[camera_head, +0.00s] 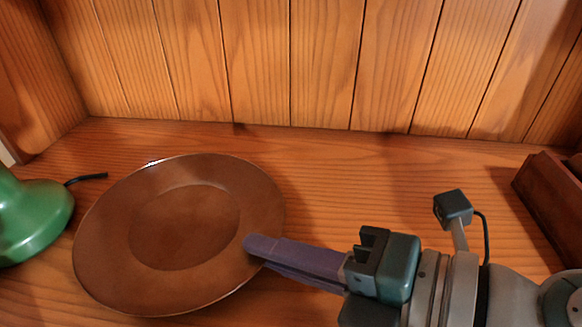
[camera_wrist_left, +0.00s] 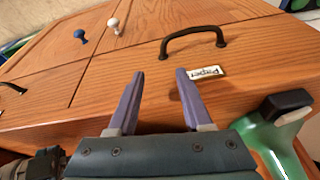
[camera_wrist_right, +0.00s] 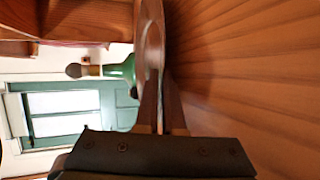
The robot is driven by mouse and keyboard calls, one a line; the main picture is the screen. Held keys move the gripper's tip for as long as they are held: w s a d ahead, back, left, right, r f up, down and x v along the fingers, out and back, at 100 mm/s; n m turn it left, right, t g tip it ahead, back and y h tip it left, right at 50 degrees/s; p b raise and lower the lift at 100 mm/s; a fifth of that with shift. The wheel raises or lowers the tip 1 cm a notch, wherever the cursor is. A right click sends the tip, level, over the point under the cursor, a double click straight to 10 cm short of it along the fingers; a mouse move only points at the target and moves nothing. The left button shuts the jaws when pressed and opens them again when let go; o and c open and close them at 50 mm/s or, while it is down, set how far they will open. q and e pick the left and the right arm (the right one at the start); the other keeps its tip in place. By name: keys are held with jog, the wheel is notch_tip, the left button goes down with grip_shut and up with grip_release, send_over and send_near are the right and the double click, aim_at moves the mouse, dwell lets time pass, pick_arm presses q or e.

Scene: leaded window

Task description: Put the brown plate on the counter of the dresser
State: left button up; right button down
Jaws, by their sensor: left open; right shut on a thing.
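The brown plate (camera_head: 185,230) is round, with a darker middle, and lies face up over the dresser counter (camera_head: 340,190) in the head view. My right gripper (camera_head: 252,245) is shut on the plate's right rim. The right wrist view shows the plate (camera_wrist_right: 152,42) nearly edge-on between the fingers. The plate is close to the counter, but I cannot tell whether its underside touches it. My left gripper (camera_wrist_left: 160,80) is open and empty in the left wrist view, near a wooden drawer front; it does not show in the head view.
A green object (camera_head: 32,215) stands close to the plate's left side. A dark brown wooden box (camera_head: 552,205) is at the right end of the counter. A plank back panel (camera_head: 320,65) closes the rear. A black handle (camera_wrist_left: 195,40) and a label (camera_wrist_left: 203,72) are on the drawer front.

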jog(key=shift+r, duration=0.1)
jog(key=c, duration=1.5)
grip_release()
jog(key=shift+o, duration=0.9)
jog(key=shift+s+d, duration=0.1)
jog(key=shift+d, duration=0.1)
jog(key=p+v, duration=0.1)
jog(key=v, duration=1)
jog(key=shift+s+d+r, duration=0.1)
jog(key=shift+d+r, duration=0.05)
jog(key=shift+d, duration=0.1)
